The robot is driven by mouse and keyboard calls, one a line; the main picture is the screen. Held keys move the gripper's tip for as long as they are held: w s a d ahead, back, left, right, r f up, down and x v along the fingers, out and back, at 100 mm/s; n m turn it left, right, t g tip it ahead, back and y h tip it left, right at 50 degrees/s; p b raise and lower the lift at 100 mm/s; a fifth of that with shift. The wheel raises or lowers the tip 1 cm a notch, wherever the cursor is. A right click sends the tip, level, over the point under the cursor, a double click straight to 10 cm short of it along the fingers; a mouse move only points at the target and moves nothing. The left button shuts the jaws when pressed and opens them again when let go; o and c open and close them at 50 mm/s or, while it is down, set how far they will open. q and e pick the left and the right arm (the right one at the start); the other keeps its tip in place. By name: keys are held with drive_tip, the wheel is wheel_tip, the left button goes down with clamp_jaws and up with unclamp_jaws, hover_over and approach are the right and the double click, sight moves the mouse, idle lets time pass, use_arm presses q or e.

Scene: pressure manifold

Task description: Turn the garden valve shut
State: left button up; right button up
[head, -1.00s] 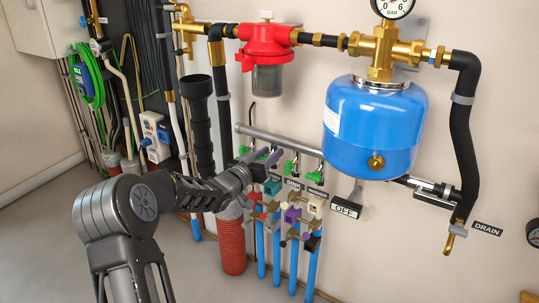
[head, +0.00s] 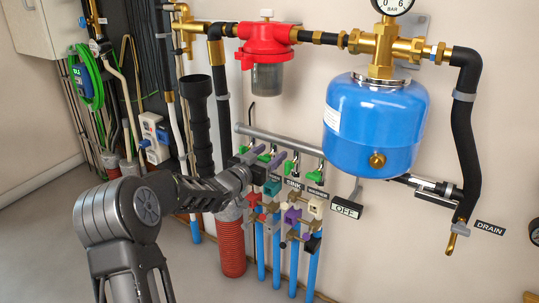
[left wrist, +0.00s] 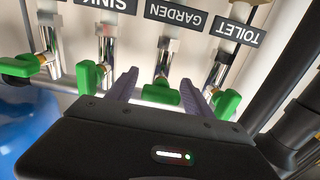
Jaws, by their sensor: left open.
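The garden valve's green handle (left wrist: 160,94) shows in the left wrist view, below the upside-down GARDEN label (left wrist: 173,15) and its chrome stem. My left gripper (left wrist: 158,82) is open, with one purple-grey finger on each side of this handle and a gap to it on both sides. I cannot tell whether the valve is open or closed. In the head view my left gripper (head: 268,154) reaches to the row of green valves under the grey pipe, and its hand hides part of them. My right gripper is not in view.
The toilet valve handle (left wrist: 227,104) is close beside one finger, and the sink valve handle (left wrist: 86,79) is beyond the other. A blue tank (head: 376,128) hangs to the right of the valves. A red filter (head: 268,45) is above, and a black pipe (head: 198,125) stands left.

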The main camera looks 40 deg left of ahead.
sight(262, 160)
use_arm(q)
drive_tip(key=shift+s, duration=0.15)
drive_tip(key=s+p, duration=0.1)
drive_tip(key=s, duration=0.5)
drive_tip(key=shift+s+r+p, duration=0.1)
drive_tip(key=shift+s+p, duration=0.25)
drive_tip(key=shift+p, duration=0.05)
drive_tip(key=shift+s+d, duration=0.1)
drive_tip(key=shift+s, duration=0.35)
